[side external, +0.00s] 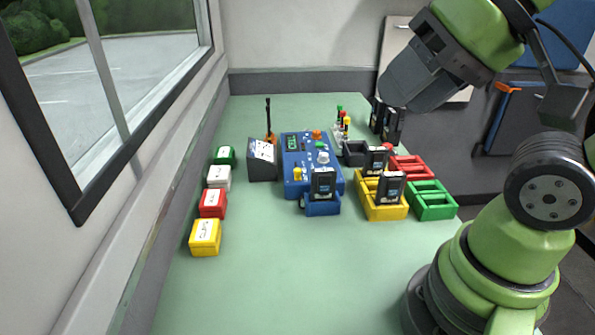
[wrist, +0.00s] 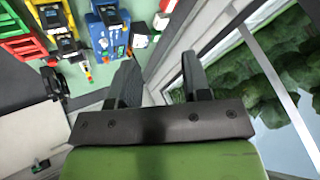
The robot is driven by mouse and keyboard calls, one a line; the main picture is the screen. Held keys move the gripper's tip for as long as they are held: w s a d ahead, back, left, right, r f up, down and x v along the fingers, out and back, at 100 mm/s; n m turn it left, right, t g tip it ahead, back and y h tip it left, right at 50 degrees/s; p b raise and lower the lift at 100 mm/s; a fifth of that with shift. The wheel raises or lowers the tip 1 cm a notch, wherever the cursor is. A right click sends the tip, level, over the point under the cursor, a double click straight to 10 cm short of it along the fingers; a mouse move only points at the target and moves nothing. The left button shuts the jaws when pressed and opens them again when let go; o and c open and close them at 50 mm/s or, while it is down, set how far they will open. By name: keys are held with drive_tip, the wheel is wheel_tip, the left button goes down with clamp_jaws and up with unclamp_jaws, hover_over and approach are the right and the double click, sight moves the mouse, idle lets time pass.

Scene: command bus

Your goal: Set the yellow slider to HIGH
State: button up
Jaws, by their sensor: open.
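The yellow slider (side external: 298,174) is a small yellow knob on the left part of the blue control panel (side external: 307,148), near its front edge. Its HIGH mark is too small to read. In the wrist view the blue panel (wrist: 99,38) is at the upper left, seen at a steep angle. My gripper (side external: 388,112) is raised at the upper right, above and well apart from the panel; its fingers are dark and partly hard to make out there. In the wrist view my gripper (wrist: 160,75) is open, with nothing between its fingers.
Green, white, red and yellow boxes (side external: 205,237) line the left side. Yellow (side external: 381,212), red and green trays stand right of the panel, some holding black devices. A black device (side external: 323,184) stands in a blue holder before the panel. The table's front (side external: 290,285) is clear.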

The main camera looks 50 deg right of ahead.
drive_tip(key=w+d+m+g, duration=0.2)
drive_tip(key=w, duration=0.7)
drive_tip(key=m+g+h, duration=0.1)
drive_tip(key=m+g, duration=0.3)
drive_tip(key=m, duration=0.1)
hover_over(298, 170)
wheel_tip(298, 170, down, 16)
wheel_tip(298, 170, down, 10)
drive_tip(key=shift+f, duration=0.1)
drive_tip(key=shift+c, duration=0.4)
clamp_jaws()
